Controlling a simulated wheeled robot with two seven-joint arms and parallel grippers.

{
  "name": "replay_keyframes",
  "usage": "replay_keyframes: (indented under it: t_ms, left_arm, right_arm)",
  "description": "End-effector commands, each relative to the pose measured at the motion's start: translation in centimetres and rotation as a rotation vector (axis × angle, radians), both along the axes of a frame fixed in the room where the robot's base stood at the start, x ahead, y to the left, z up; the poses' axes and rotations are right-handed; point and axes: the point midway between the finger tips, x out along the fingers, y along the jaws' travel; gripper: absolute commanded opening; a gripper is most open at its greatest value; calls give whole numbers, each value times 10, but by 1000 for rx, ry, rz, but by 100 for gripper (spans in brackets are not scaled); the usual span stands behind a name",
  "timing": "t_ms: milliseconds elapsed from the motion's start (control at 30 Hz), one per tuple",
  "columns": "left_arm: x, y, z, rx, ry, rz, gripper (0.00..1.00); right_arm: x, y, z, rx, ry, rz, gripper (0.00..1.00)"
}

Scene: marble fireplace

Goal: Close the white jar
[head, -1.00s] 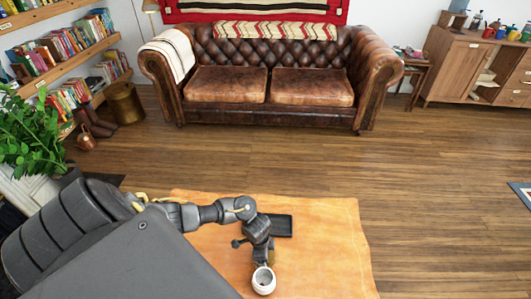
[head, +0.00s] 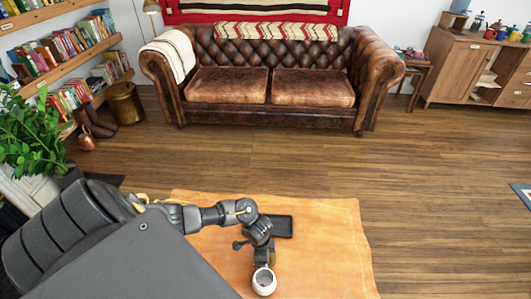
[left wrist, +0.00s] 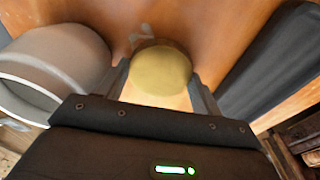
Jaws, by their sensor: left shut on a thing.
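The white jar (head: 264,288) stands on the wooden table, with its dark open mouth visible from above. In the left wrist view the jar (left wrist: 75,50) is large at the left, beside the fingers. My left gripper (head: 263,260) is at the jar's far side in the head view. In the left wrist view my left gripper (left wrist: 160,85) is shut on a round pale-yellow piece (left wrist: 161,70), probably the jar's lid. This piece is beside the jar, not over its mouth. Its underside is hidden. My right gripper is not in view.
A flat black object (head: 282,226) lies on the table just behind my left wrist; a dark slab also shows at right in the left wrist view (left wrist: 265,60). The table (head: 330,240) is bare to the right. A leather sofa (head: 270,75) stands well beyond.

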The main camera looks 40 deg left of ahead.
Motion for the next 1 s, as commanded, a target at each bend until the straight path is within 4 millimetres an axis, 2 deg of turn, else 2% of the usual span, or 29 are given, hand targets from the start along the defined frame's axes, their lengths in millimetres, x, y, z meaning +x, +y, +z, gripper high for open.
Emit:
replay_keyframes:
  t_ms: [267,500,667,1000]
  left_arm:
    - [1,0,51,0,-4,-3,45]
    - [1,0,88,1,-2,-2,45]
    - [0,0,97,1,-1,0,45]
    - [0,0,97,0,0,0,45]
  right_arm:
    - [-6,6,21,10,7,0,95]
    - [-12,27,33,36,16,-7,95]
    - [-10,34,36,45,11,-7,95]
    - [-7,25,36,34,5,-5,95]
